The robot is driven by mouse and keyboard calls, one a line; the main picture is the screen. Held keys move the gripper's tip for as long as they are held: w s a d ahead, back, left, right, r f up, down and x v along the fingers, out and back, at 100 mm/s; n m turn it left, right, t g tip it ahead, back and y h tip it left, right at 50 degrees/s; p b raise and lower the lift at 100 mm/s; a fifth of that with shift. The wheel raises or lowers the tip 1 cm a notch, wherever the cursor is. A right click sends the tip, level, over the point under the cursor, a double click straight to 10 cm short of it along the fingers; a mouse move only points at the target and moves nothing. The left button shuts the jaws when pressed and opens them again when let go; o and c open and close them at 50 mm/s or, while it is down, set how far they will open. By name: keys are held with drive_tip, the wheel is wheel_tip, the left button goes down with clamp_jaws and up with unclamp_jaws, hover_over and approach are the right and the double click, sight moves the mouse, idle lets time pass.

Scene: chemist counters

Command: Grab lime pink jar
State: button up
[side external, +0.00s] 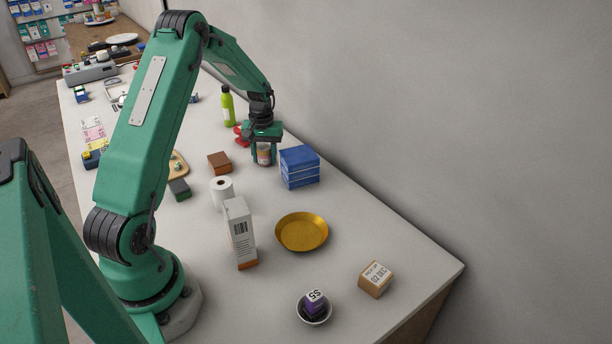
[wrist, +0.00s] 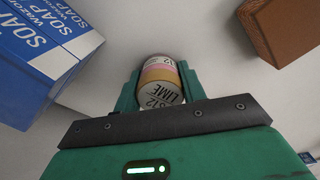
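The lime pink jar (side external: 264,155) is a small jar with a pink and tan band. In the wrist view the jar (wrist: 161,82) shows a pale lid marked LIME and 12. My gripper (side external: 263,146) points down over the counter with one green finger on each side of the jar. In the wrist view my gripper (wrist: 160,84) has its fingers against both sides of the jar, with no clear gap. The jar's lower end is at or close to the counter; I cannot tell whether it touches.
A stack of blue soap boxes (side external: 300,167) stands close right of the jar. A brown block (side external: 219,163), a red object (side external: 241,134) and a green bottle (side external: 228,106) are nearby. A paper roll (side external: 222,192), a white carton (side external: 240,233) and a gold dish (side external: 302,232) stand nearer. The wall runs behind.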

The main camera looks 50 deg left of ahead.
sight(264, 147)
drive_tip(key=shift+c, duration=1.2)
drive_tip(key=shift+r, duration=0.15)
wheel_tip(264, 147, up, 10)
drive_tip(key=shift+f, duration=0.15)
